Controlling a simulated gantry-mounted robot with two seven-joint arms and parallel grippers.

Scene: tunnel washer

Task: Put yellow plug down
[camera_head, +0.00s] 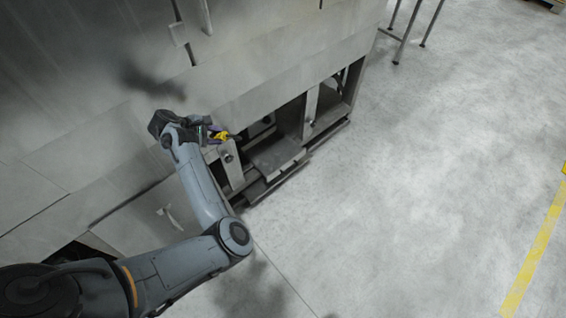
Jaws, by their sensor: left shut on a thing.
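The yellow plug (221,136) is a small yellow piece at the end of my left arm. My left gripper (213,133) is shut on it, close to the lower front of the grey metal washer (270,97). The plug is just above a metal bracket with a round fitting (229,158); I cannot tell whether they touch. The fingertips are small and partly hidden by the wrist. My right gripper does not show.
The washer's lower side has an open bay with a metal plate (275,154) and frame posts. Grey floor (430,180) lies free to the right, with a yellow line (533,255). Thin metal legs (405,38) stand at the top.

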